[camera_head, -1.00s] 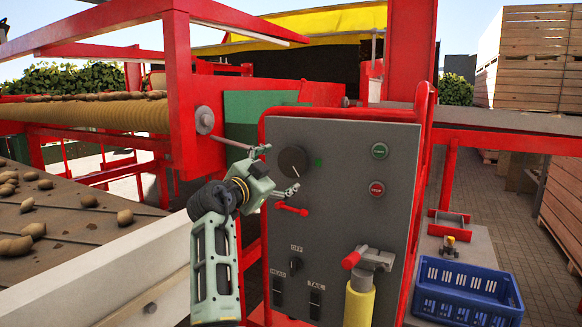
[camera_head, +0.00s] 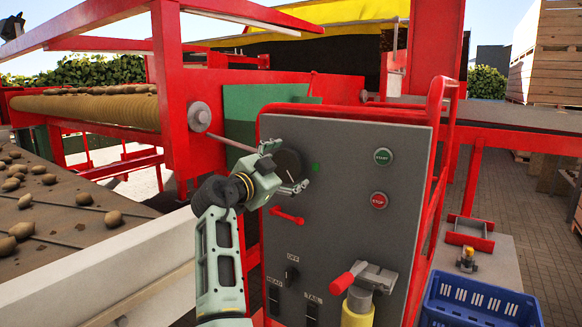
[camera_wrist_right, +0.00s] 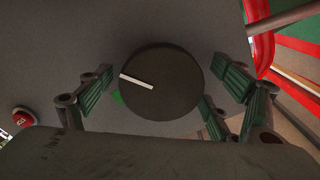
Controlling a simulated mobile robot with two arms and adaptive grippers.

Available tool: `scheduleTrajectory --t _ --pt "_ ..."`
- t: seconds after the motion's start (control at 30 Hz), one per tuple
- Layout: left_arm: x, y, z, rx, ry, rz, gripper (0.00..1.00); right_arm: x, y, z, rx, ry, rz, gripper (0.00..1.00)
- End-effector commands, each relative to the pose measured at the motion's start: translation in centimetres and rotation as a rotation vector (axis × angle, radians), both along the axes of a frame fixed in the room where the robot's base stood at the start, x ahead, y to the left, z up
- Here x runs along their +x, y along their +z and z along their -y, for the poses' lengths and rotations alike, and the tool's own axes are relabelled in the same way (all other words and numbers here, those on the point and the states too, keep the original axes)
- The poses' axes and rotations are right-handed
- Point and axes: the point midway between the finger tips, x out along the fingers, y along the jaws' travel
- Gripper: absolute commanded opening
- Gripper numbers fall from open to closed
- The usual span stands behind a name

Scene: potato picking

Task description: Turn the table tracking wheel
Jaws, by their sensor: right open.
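The tracking wheel is a dark round knob with a white pointer line, on the upper part of the grey control panel; it shows in the head view (camera_head: 291,161) and large in the right wrist view (camera_wrist_right: 172,98). In the wrist view the pointer aims left and slightly up, and a small green mark lies beside the rim. My right gripper (camera_head: 285,168) is open in front of the knob. Its fingers stand on both sides of the knob, with visible gaps. I cannot tell how deep they reach. My left gripper is out of view.
The panel (camera_head: 345,215) also carries a green start button (camera_head: 383,156), a red stop button (camera_head: 379,200), a small red lever (camera_head: 287,216) and lower switches. A red-handled lever (camera_head: 347,279) on a yellow post stands in front. A blue crate (camera_head: 478,299) is at lower right.

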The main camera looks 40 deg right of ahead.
Motion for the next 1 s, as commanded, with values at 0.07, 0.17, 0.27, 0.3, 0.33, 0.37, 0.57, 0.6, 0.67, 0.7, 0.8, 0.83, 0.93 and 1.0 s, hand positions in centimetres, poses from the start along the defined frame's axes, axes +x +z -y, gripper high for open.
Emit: scheduleTrajectory --t 0.07,0.17,0.27,0.3,0.33,0.37,0.57,0.6,0.67,0.7,0.8,0.83,0.93,1.0 --pt "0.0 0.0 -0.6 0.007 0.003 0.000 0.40 0.0 0.0 0.0 0.000 0.000 0.000 0.83" --pt "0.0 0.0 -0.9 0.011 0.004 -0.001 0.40 0.0 0.0 0.0 0.001 0.001 0.000 0.82" --pt "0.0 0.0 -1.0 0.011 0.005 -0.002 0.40 0.0 0.0 0.0 0.001 0.001 0.000 0.73" --pt "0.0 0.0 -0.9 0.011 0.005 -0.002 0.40 0.0 0.0 0.0 0.001 0.001 0.000 0.69" --pt "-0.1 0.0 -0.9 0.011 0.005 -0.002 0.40 0.0 0.0 0.0 0.001 0.001 0.000 0.67" --pt "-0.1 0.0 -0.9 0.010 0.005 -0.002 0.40 0.0 0.0 0.0 0.001 0.001 0.000 0.64" --pt "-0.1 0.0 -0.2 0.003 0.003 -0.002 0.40 0.0 -0.1 0.0 0.001 0.000 -0.001 0.47" --pt "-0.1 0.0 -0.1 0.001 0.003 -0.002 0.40 0.0 -0.1 0.0 0.002 -0.001 -0.001 0.43" --pt "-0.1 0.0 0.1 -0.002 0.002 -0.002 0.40 0.0 -0.1 0.0 0.001 -0.001 -0.002 0.40" --pt "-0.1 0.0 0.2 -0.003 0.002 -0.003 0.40 0.0 -0.1 0.1 0.001 -0.001 -0.002 0.40" --pt "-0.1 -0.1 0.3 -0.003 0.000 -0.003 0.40 0.0 -0.1 0.1 -0.001 -0.002 -0.008 0.40" --pt "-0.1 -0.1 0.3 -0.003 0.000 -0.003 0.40 0.0 -0.1 0.1 -0.003 -0.002 -0.013 0.40" --pt "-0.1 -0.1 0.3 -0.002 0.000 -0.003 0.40 0.0 -0.2 0.1 -0.012 -0.001 -0.034 0.40" --pt "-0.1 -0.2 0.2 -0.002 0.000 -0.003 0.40 -0.1 -0.2 0.1 -0.023 -0.001 -0.060 0.40"
